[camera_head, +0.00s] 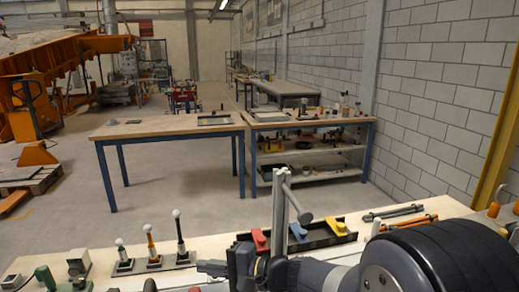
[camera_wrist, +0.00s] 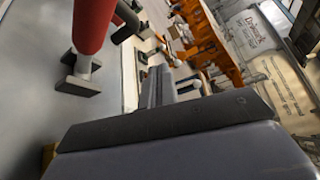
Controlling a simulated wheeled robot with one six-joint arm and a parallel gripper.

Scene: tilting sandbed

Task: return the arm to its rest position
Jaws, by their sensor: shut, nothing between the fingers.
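My arm reaches in from the lower right in the head camera view, low over the near workbench (camera_head: 110,258). My gripper (camera_head: 210,267) points left at the bench's front part, with its fingers together. In the wrist view, my gripper (camera_wrist: 158,84) shows as dark fingers close together beyond the broad grey body, with nothing held between them. Much of the gripper is hidden behind my wrist and arm parts in the head camera view.
Three upright levers (camera_head: 151,246) stand left of my gripper. A dark rack (camera_head: 322,237) with red, blue and yellow handles and an upright grey post (camera_head: 281,215) stand close behind my arm. Wrenches (camera_head: 393,212) lie at right. A wooden table (camera_head: 160,127) stands beyond open floor.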

